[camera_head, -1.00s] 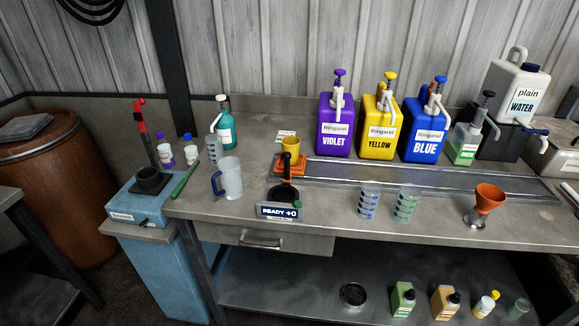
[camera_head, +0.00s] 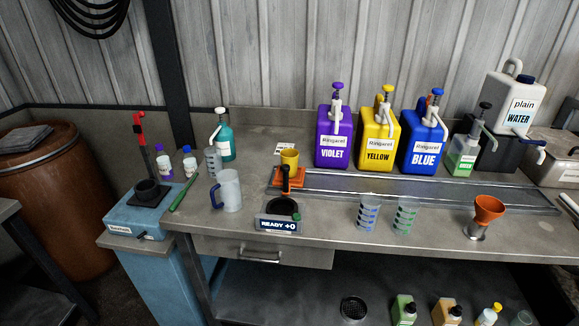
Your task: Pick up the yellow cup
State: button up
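The yellow cup (camera_head: 290,158) is small and stands upright on an orange stand (camera_head: 289,180) at the back middle of the metal bench. My gripper does not show in the head view.
Violet, yellow and blue pump jugs (camera_head: 333,137) stand right of the cup. A clear pitcher (camera_head: 228,191) stands to its left. Two graduated beakers (camera_head: 369,212) and an orange funnel (camera_head: 488,211) stand toward the front right. Bare bench (camera_head: 330,225) lies between.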

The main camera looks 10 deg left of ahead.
aim_at(290, 164)
jog(key=i+l+z, duration=0.25)
jog(key=i+l, duration=0.2)
jog(key=l, duration=0.15)
jog(key=i+l+z, duration=0.25)
jog(key=i+l, duration=0.25)
jog(key=i+l+z, duration=0.25)
jog(key=i+l, duration=0.2)
jog(key=i+l+z, duration=0.25)
jog(key=i, duration=0.45)
jog(key=u, duration=2.6)
jog(key=j+z, duration=0.15)
jog(key=z, duration=0.15)
jog(key=i+j+z, duration=0.2)
jog(key=j, duration=0.2)
jog(key=j+z, duration=0.2)
jog(key=j, duration=0.2)
jog(key=j+z, duration=0.2)
jog(key=j, duration=0.25)
jog(key=i, duration=0.05)
